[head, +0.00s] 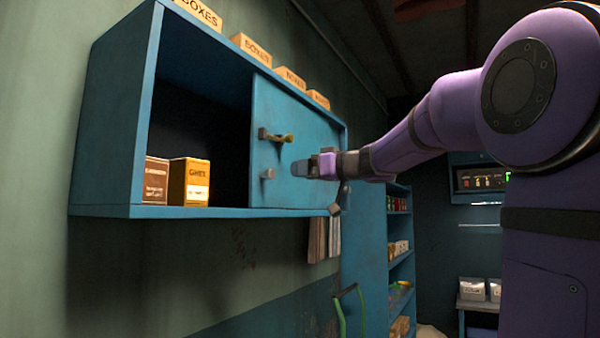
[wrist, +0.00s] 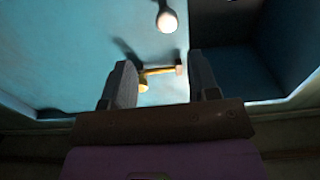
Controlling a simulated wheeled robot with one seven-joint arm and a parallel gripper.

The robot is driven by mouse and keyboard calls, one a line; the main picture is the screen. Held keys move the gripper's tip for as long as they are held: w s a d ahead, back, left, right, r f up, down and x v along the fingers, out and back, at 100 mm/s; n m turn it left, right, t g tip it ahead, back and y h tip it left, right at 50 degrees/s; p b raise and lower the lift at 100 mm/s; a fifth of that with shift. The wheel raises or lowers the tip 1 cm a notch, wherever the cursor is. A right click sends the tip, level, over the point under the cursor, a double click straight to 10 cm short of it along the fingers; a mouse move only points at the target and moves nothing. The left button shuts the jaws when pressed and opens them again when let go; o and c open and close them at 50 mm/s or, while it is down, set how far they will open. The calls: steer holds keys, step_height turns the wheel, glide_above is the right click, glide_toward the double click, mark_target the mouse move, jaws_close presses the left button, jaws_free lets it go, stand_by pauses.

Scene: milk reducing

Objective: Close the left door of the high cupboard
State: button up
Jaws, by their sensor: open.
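The high cupboard (head: 104,130) is a blue wall box. Its left part stands open and dark inside. A flat blue door panel (head: 300,168) covers its right part. Near the panel's left edge are a brass bar handle (head: 277,137) and, below it, a round knob (head: 268,173). My gripper (head: 299,168) is open and empty, in front of the panel, right of the knob. In the wrist view the brass handle (wrist: 157,71) shows between the open fingers, and the knob (wrist: 167,21) lies beyond them. I cannot tell whether a finger touches the handle.
A brown box (head: 156,180) and a ghee box (head: 189,182) stand inside the open left part. Several labelled boxes (head: 250,48) sit on top of the cupboard. Papers (head: 322,240) hang below it. Blue shelves (head: 398,240) stand behind on the right.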

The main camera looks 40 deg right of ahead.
steer(key=shift+v, duration=0.95)
